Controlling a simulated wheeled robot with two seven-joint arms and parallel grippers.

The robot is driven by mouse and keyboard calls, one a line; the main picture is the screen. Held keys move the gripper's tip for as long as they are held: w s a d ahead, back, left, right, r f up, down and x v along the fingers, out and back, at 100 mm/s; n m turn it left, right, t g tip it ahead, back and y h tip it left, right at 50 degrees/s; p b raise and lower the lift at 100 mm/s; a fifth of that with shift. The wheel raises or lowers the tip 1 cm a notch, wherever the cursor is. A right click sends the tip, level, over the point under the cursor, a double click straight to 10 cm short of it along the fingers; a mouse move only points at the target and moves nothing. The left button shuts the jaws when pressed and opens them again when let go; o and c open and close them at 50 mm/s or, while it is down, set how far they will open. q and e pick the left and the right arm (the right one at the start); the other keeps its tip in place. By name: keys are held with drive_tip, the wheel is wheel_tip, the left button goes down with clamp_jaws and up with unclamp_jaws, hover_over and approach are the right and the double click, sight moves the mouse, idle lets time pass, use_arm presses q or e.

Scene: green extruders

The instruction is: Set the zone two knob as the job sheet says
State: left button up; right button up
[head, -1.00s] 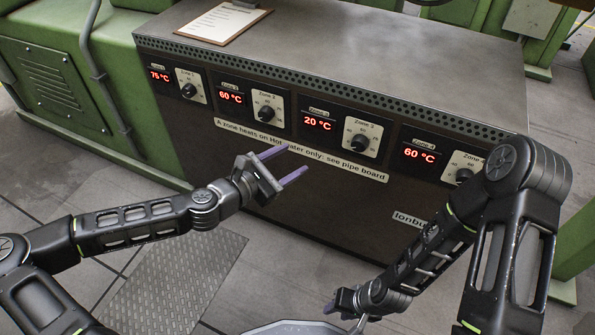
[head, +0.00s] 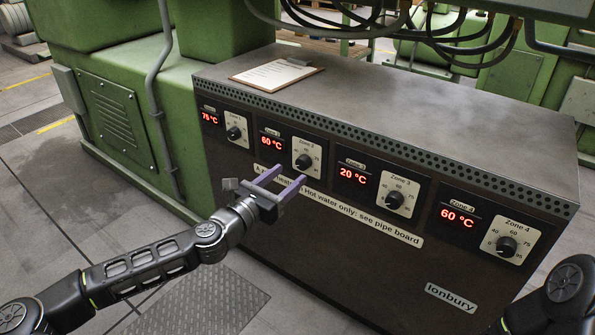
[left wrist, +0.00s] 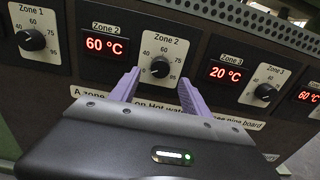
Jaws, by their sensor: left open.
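The zone two knob (head: 303,162) is a black dial on a cream scale plate on the front of the dark cabinet. Its red display (head: 271,143) reads 60 °C. My left gripper (head: 286,174) is open and empty, just in front of and below this knob. In the left wrist view the knob (left wrist: 160,67) shows between the two purple fingers, beyond their tips and apart from them. The job sheet (head: 276,74) lies on a clipboard on top of the cabinet; its writing is too small to read. My right gripper is out of view.
The zone one knob (head: 233,133), zone three knob (head: 395,200) and zone four knob (head: 506,246) sit on the same panel. Displays read 75, 20 and 60 °C. A label strip (head: 380,222) runs below the knobs. A green machine (head: 120,110) stands at left.

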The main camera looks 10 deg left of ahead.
sight(301, 166)
use_arm(q)
drive_tip(key=b+x, duration=0.1)
drive_tip(key=x, duration=0.3)
drive_tip(key=shift+w+d, duration=0.15)
drive_tip(key=shift+w, duration=0.25)
drive_tip(key=shift+c, duration=0.2)
clamp_jaws()
